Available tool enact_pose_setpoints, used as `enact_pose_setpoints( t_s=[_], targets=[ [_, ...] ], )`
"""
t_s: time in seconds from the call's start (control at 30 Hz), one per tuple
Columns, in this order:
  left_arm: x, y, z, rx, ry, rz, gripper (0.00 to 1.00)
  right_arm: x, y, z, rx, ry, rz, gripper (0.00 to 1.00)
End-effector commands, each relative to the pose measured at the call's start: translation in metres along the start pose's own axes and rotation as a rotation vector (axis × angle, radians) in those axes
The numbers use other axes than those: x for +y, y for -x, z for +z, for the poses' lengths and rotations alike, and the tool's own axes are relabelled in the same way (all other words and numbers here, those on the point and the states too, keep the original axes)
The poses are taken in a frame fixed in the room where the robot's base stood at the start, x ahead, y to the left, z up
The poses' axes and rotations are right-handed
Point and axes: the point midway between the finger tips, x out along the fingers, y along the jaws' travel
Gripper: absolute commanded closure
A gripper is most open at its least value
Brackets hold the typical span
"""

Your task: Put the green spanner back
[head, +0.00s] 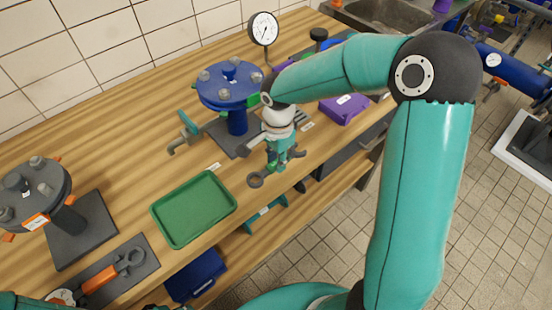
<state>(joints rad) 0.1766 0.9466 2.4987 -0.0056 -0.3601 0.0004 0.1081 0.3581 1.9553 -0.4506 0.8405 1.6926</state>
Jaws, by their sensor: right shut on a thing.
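My right gripper (277,153) hangs over the front part of the wooden bench, to the right of the green tray. The fingers hide most of the spanner's handle. The spanner is apart from the tray, near the bench's front edge. The green tray (158,210) lies on the bench and looks empty. Part of my left arm shows at the lower left corner, but its fingers are not visible.
A blue flanged valve (229,84) stands behind the gripper, with a gauge (264,29) beyond. A teal-handled tool (187,131) is left of it. A purple block (344,108) lies right. An orange spanner (100,280) lies on a dark mat, near a grey flange (35,190).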

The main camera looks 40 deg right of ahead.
Motion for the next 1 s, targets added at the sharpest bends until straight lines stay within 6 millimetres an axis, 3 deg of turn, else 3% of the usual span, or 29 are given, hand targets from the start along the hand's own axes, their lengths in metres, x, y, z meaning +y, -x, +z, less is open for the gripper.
enact_pose_setpoints(
  t_s=[0.03, 0.17, 0.57, 0.77, 1.0],
  targets=[
    [0.000, -0.001, 0.000, 0.000, 0.000, 0.000, 0.60, 0.000, -0.001, 0.000, 0.000, 0.000, 0.000, 0.71],
    [0.000, -0.001, 0.000, 0.000, 0.000, 0.000, 0.60, 0.000, 0.000, 0.000, 0.000, 0.000, 0.000, 0.51],
    [0.001, 0.002, 0.000, 0.000, 0.000, 0.000, 0.60, -0.001, 0.004, 0.000, 0.000, 0.001, -0.001, 0.51],
    [0.000, 0.001, 0.000, 0.000, 0.000, 0.000, 0.60, -0.001, 0.031, 0.000, 0.001, 0.000, -0.005, 0.51],
    [0.000, 0.000, 0.000, 0.000, 0.000, 0.000, 0.60, -0.002, 0.081, 0.001, 0.001, 0.001, -0.005, 0.51]
  ],
)
